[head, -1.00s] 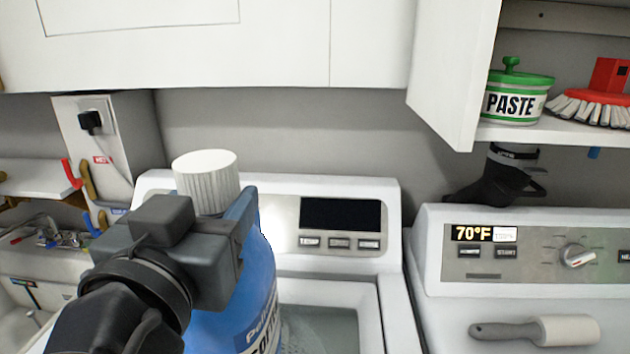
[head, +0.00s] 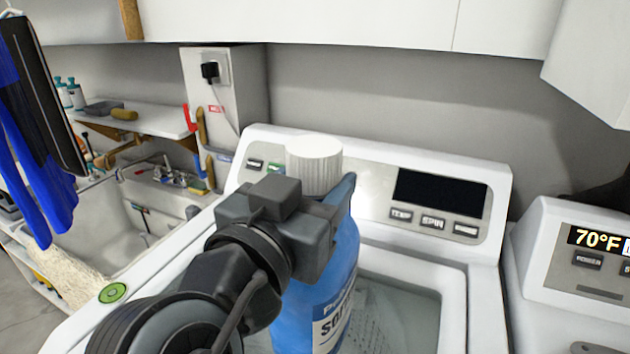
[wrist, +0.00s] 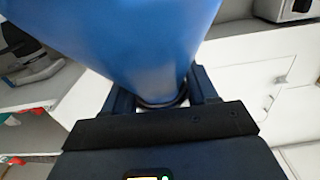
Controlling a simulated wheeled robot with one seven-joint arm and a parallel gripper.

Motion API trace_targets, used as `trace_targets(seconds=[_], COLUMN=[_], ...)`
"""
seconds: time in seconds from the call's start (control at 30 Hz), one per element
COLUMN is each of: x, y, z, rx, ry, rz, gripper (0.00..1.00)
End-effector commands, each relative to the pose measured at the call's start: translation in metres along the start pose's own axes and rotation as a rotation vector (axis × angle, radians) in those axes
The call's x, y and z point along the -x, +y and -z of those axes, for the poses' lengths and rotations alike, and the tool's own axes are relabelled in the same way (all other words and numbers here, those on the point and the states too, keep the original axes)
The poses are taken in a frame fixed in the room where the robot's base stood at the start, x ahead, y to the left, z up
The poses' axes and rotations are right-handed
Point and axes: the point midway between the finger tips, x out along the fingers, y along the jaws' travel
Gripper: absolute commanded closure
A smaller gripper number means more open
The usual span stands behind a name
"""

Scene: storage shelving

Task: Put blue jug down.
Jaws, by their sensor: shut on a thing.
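The blue jug (head: 338,282) has a ribbed white cap (head: 314,164) and a partly visible label. It is held upright in front of the open washer in the head view. My gripper (head: 330,212) is shut on the jug near its upper part. In the wrist view the jug's blue body (wrist: 130,40) fills the top middle, between the fingers of my gripper (wrist: 163,95). The jug's base is out of sight in the head view.
The washer (head: 477,285) has an open tub top. A dryer (head: 560,240) stands right. A sink (head: 125,215) and a shelf (head: 150,118) are left. Cabinets (head: 350,22) hang above.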

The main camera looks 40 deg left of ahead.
Motion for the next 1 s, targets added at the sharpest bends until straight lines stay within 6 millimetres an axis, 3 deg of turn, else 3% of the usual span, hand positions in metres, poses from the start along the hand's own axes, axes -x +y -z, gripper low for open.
trace_targets(seconds=[0.1,0.13,0.37,0.7,0.87,1.0], x=[0.000,0.000,0.000,0.000,0.022,0.051], y=[0.000,0.000,0.000,0.000,-0.001,-0.001], z=[0.002,-0.002,-0.002,0.002,-0.003,-0.003], rx=[-0.004,0.000,0.000,0.000,0.001,0.000], ry=[0.009,0.000,0.000,0.000,0.001,0.001], rz=[0.001,0.000,-0.001,0.000,0.002,0.003], gripper=[1.00,0.41,0.19,0.17,0.17,0.17])
